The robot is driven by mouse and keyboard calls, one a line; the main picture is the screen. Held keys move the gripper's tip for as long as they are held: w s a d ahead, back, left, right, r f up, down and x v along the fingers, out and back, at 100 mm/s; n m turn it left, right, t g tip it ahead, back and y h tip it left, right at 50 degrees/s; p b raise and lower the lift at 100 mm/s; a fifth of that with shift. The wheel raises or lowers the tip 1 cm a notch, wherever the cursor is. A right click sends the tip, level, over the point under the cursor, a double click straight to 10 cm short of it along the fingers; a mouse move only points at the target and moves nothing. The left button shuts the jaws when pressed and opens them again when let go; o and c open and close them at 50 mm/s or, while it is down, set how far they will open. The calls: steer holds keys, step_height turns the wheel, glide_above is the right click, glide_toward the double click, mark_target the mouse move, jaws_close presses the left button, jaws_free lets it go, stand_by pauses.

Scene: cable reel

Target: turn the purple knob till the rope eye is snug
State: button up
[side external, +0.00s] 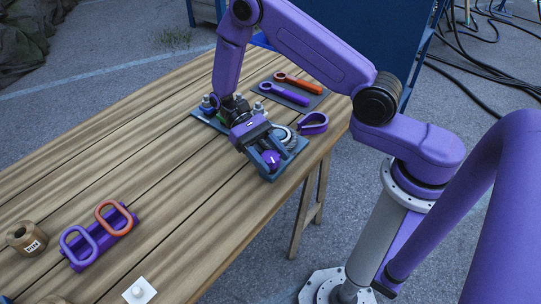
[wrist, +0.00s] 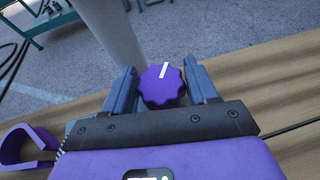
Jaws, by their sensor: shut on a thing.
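The purple knob (wrist: 162,86) sits between the two blue-grey fingers of my gripper (wrist: 161,76) in the wrist view. It has a scalloped rim and a white line that points up and slightly right. My gripper is shut on it. In the side external view my gripper (side external: 268,163) reaches down over the knob (side external: 271,157) at the near end of a blue-grey base plate (side external: 204,117). A purple loop (side external: 313,123) stands beside the plate; I cannot tell whether it is the rope eye. The reel and rope are mostly hidden by my gripper.
A dark mat (side external: 318,98) behind holds an orange wrench (side external: 298,83) and a purple wrench (side external: 285,94). At the left are a purple rack (side external: 76,262) with two loops, a brown spool (side external: 27,238) and a white plate (side external: 139,291). The middle of the wooden table (side external: 165,160) is clear.

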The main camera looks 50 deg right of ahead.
steer(key=m+t+y, duration=0.1)
steer(key=m+y, duration=0.2)
steer(key=m+t+y, duration=0.1)
steer(key=m+y, duration=0.1)
steer(key=y, duration=0.1)
steer(key=shift+m+t, duration=0.3)
steer(key=shift+m, duration=0.1)
steer(key=m+t+y, duration=0.4)
steer(key=m+t, duration=0.1)
steer(key=shift+m, duration=0.3)
steer(key=shift+m+t, duration=0.3)
steer(key=shift+t, duration=0.2)
steer(key=o, duration=1)
steer(key=shift+c, duration=0.2)
steer(key=v, duration=1.7)
steer(key=shift+w+d+f, duration=0.15)
steer(key=shift+d, duration=0.15)
steer(key=shift+a, duration=0.1)
